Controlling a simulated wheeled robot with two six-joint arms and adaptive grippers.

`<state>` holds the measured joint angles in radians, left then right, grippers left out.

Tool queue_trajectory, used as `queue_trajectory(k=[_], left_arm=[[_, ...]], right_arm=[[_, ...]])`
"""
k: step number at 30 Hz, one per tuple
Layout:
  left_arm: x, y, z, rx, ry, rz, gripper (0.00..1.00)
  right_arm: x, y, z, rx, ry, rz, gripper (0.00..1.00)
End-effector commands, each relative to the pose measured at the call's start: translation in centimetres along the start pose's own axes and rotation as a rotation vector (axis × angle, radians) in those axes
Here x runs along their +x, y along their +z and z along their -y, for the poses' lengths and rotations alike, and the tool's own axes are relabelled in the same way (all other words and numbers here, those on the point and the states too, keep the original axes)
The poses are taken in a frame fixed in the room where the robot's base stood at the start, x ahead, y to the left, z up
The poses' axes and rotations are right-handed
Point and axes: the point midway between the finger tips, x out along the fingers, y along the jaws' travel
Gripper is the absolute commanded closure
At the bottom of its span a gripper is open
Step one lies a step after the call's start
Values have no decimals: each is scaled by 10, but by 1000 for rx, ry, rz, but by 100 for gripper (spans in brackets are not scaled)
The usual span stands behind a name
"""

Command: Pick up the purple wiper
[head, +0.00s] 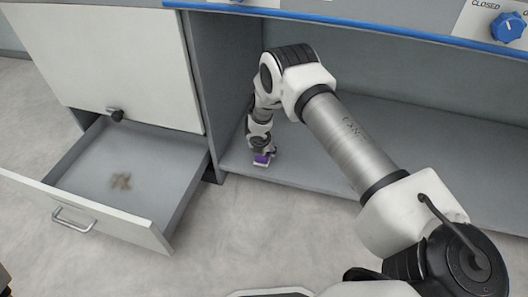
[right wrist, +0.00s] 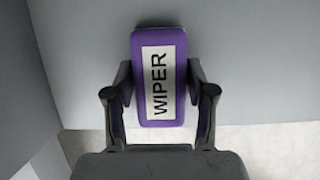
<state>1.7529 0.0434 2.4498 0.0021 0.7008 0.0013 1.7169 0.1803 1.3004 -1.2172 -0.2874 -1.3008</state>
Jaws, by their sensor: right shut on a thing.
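The purple wiper (right wrist: 138,95) has a white label reading WIPER and sits between the two fingers of my right gripper (right wrist: 160,88). The fingers are shut on its two long sides. In the head view the wiper (head: 262,160) shows small and purple at the tip of my right gripper (head: 262,150), low over the grey shelf floor near its front left edge. I cannot tell whether the wiper touches the shelf.
The grey shelf (head: 430,165) is otherwise bare. A grey side wall (head: 215,70) stands close left of my right gripper. A blue knob (head: 508,27) is at the top right.

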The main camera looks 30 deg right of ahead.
Motion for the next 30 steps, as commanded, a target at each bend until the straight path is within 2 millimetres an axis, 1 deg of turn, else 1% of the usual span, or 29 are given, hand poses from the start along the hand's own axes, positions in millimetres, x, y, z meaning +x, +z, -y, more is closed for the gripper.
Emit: queue_trajectory(k=[1, 7, 8, 10, 14, 18, 22, 24, 27, 30], left_arm=[[-8, 0, 0, 1, 0, 1, 20], [-34, 1, -1, 5, 1, 3, 20], [-34, 1, -1, 6, 1, 4, 20], [-38, 1, -1, 6, 1, 4, 20], [-50, 2, -1, 6, 1, 4, 20], [-64, 1, -1, 6, 1, 4, 20], [-73, 1, -1, 6, 1, 4, 20], [-76, 1, -1, 6, 1, 4, 20], [-78, 1, -1, 6, 1, 4, 20], [-78, 1, -1, 6, 1, 4, 20]], right_arm=[[-8, 4, 0, 0, 0, 0, 79], [-40, 17, 0, 1, 1, 1, 79], [-40, 13, -1, -3, 0, 0, 79], [-44, -1, -4, -7, -2, -1, 79], [-60, -28, -10, -9, -1, -2, 79], [-81, -67, -19, -14, 0, -2, 79], [-96, -100, -26, -12, 0, -1, 79], [-101, -111, -29, -8, 0, 0, 79], [-105, -122, -30, -4, 0, 0, 79], [-106, -126, -31, -2, 0, 0, 79]])
